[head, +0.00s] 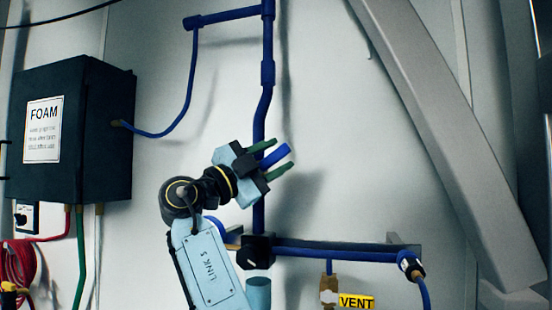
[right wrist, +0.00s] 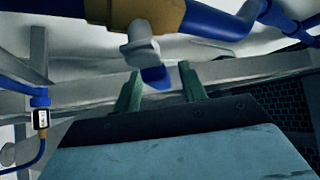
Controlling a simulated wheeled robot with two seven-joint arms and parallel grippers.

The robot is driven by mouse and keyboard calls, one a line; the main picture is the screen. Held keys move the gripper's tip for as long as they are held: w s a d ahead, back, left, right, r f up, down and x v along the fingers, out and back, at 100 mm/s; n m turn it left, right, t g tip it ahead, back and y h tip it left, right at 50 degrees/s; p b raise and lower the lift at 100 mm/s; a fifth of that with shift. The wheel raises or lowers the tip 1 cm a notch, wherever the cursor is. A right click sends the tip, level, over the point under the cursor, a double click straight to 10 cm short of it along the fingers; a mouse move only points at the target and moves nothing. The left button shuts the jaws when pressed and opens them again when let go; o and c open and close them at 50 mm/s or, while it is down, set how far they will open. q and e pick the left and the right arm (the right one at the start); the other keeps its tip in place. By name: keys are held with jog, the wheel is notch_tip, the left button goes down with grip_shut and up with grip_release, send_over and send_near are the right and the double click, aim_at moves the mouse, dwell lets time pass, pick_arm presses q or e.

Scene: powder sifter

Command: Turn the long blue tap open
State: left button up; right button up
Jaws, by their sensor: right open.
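The long blue tap's handle (head: 280,153) sticks out between the two green fingers of my right gripper (head: 284,153) in the head view. In the right wrist view the blue handle (right wrist: 155,78) shows between the fingertips of my right gripper (right wrist: 160,72), nearer the left finger. A grey stem (right wrist: 138,45) and a brass-coloured body (right wrist: 150,12) show just above it. My right gripper is open, with a finger on each side of the handle; I cannot tell whether either touches it. My left gripper is not in view.
A blue pipe (head: 268,60) runs down the wall behind my gripper and meets a horizontal blue pipe (head: 335,253). A dark FOAM box (head: 105,130) hangs at left. A VENT label (head: 357,302) is below. A grey diagonal beam (head: 440,130) crosses the right side.

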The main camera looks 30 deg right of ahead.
jog(key=b+v, duration=0.2)
jog(key=v, duration=1)
jog(key=shift+a+f+b, duration=0.15)
jog(key=shift+a+b, duration=0.1)
jog(key=shift+b, duration=0.05)
